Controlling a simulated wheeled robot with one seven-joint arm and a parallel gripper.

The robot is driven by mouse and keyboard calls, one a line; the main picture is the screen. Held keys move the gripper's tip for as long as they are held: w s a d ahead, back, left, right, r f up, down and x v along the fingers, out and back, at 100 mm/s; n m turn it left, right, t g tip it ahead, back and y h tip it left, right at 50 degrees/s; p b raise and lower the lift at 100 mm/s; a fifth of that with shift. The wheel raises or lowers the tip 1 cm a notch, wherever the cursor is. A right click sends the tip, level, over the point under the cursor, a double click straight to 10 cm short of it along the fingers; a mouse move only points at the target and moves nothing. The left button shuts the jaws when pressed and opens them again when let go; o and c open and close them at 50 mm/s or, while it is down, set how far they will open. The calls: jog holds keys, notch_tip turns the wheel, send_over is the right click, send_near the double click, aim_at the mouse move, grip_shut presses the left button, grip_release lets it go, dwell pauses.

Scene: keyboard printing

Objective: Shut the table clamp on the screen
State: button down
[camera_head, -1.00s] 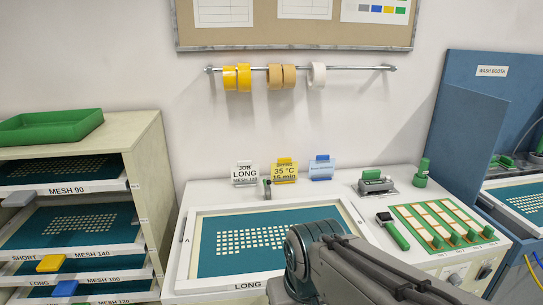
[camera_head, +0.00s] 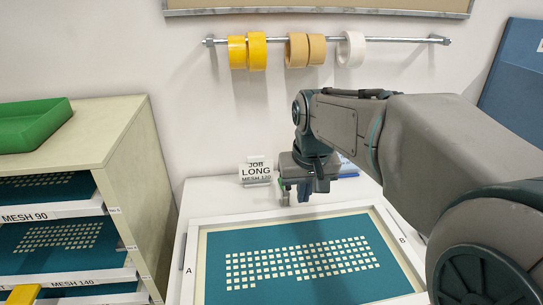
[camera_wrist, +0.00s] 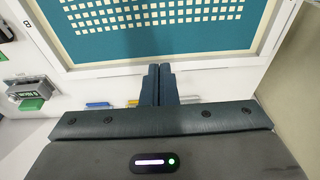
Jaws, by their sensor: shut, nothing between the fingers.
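The screen is a teal mesh (camera_head: 320,291) with a grid of pale key openings in a light frame, lying flat on the white press table. It also shows in the wrist view (camera_wrist: 160,48). My gripper (camera_head: 302,194) is shut and empty, pointing down just behind the screen's back edge, right of the JOB LONG card. In the wrist view its fingers (camera_wrist: 160,72) are together, close to the frame's edge.
The JOB LONG card (camera_head: 256,171) stands close left of my gripper. A rack of screens (camera_head: 60,210) fills the left. Tape rolls hang on a rail (camera_head: 400,40) above. My arm covers the table's right side.

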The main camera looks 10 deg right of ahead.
jog(key=w+g, duration=0.1)
jog(key=w, duration=2.3)
jog(key=f, duration=0.6)
jog(key=s+f+p, duration=0.1)
jog(key=f, duration=0.3)
jog(key=shift+s+d, duration=0.1)
jog(key=shift+d, duration=0.3)
jog(key=shift+s+f, duration=0.3)
jog(key=shift+s, duration=0.45)
jog(key=shift+f, duration=0.1)
jog(key=shift+s+f+b, duration=0.1)
jog(key=shift+s+b, duration=0.05)
jog(key=shift+b, duration=0.4)
jog(key=shift+s, duration=0.1)
